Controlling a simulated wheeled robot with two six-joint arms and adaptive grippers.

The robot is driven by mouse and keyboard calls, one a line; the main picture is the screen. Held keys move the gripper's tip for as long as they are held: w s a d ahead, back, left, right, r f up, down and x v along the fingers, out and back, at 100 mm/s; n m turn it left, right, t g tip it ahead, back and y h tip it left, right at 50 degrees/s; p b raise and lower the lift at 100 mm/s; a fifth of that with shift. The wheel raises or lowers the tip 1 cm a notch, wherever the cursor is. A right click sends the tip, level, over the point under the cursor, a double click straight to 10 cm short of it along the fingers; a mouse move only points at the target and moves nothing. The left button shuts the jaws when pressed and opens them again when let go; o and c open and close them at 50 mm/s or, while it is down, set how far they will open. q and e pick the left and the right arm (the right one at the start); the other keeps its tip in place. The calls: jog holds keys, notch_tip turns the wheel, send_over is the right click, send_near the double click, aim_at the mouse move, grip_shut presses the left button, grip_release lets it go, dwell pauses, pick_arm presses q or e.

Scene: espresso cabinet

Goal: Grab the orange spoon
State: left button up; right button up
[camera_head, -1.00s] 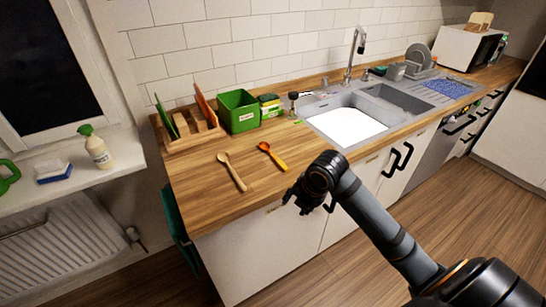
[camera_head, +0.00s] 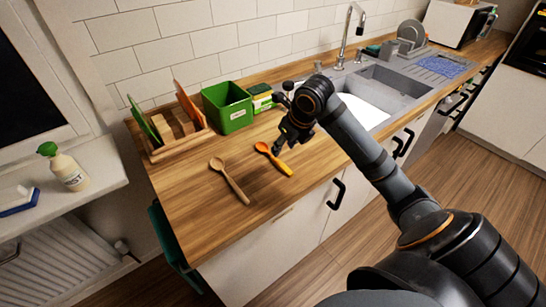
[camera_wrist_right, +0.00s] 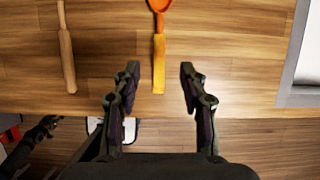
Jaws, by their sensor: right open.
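The orange spoon (camera_head: 273,158) lies flat on the wooden counter, its bowl toward the wall and its yellow-orange handle toward the front edge. My right gripper (camera_head: 280,148) is above the counter beside the spoon in the head view. In the right wrist view the orange spoon (camera_wrist_right: 159,55) points down toward the space between the two fingers of my right gripper (camera_wrist_right: 160,70), which are apart and empty. The handle end is level with the fingertips in the picture; the height gap cannot be told. My left gripper (camera_wrist_right: 45,125) shows small and dark at lower left in the wrist view.
A plain wooden spoon (camera_head: 230,181) lies left of the orange one. Behind them stand a green box (camera_head: 228,108), a sponge pack (camera_head: 261,98) and a rack (camera_head: 178,135) with boards. The sink (camera_head: 365,108) is at the right.

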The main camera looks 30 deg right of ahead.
aim_at(276, 159)
jog(key=x, duration=0.3)
jog(key=shift+w+r, duration=0.15)
jog(key=shift+w, duration=0.1)
jog(key=shift+p+x, duration=0.3)
jog(key=shift+x, duration=0.45)
jog(key=x, duration=0.3)
jog(key=shift+s, duration=0.2)
jog(key=shift+w+f, duration=0.2)
jog(key=shift+f, duration=0.3)
pick_arm(q)
jog(key=shift+w+r, duration=0.5)
jog(key=shift+w, duration=0.1)
jog(key=shift+f, duration=0.15)
jog(key=shift+w, duration=0.1)
pick_arm(e)
jog(key=shift+c, duration=0.5)
grip_shut()
